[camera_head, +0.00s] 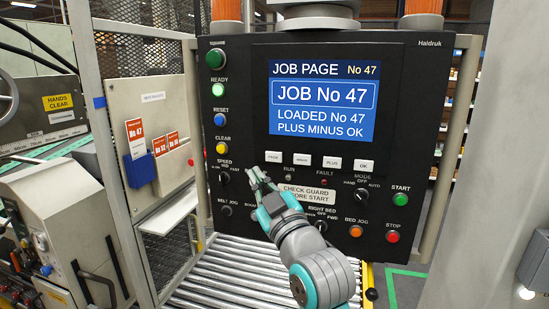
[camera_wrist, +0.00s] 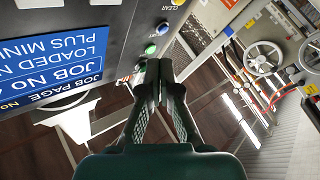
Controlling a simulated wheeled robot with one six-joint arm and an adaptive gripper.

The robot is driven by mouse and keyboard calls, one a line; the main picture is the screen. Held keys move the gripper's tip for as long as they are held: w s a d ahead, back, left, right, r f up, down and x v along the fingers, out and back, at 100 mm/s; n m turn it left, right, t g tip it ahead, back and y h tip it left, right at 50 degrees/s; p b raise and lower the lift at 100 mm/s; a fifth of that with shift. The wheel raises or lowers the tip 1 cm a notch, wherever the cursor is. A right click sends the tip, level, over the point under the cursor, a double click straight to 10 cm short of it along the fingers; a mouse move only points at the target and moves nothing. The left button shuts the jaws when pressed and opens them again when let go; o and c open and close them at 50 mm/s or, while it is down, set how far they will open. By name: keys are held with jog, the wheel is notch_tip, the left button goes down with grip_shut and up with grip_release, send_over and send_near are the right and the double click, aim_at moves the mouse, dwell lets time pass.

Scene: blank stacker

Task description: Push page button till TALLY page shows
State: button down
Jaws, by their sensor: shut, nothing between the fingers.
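The dark control panel (camera_head: 400,90) has a blue screen (camera_head: 322,98) headed "JOB PAGE No 47", with "JOB No 47", "LOADED No 47" and "PLUS MINUS OK". The white page button (camera_head: 273,157) is leftmost in the row under the screen. My gripper (camera_head: 256,174) is in front of the panel, its tips just below and left of that button; whether they touch the panel cannot be told. In the wrist view my gripper (camera_wrist: 160,72) is shut and empty, and the screen (camera_wrist: 45,65) appears upside down at left. The page button is not visible there.
Further white buttons, PLUS (camera_head: 331,162) and OK (camera_head: 363,165), stand to the right of the page button. The speed knob (camera_head: 223,177) lies left of my gripper. START (camera_head: 400,199) and STOP (camera_head: 393,236) are at right. A roller bed (camera_head: 215,275) lies below.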

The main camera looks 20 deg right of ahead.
aim_at(267, 153)
jog(key=shift+w+d, duration=0.85)
jog(key=shift+w, duration=0.35)
jog(key=shift+w+d, duration=0.85)
jog(key=shift+w, duration=0.3)
jog(key=shift+w+d, duration=0.85)
jog(key=shift+w, duration=0.35)
jog(key=shift+w+d, duration=0.1)
jog(key=shift+w+d, duration=0.15)
jog(key=shift+w, duration=0.1)
jog(key=shift+w+d, duration=0.2)
jog(key=shift+w, duration=0.1)
jog(key=shift+s+a, duration=0.45)
jog(key=shift+s, duration=0.2)
jog(key=shift+s+a, duration=0.75)
jog(key=shift+s, duration=0.3)
jog(key=shift+s+a, duration=0.7)
jog(key=shift+s, duration=0.3)
dwell(1.1)
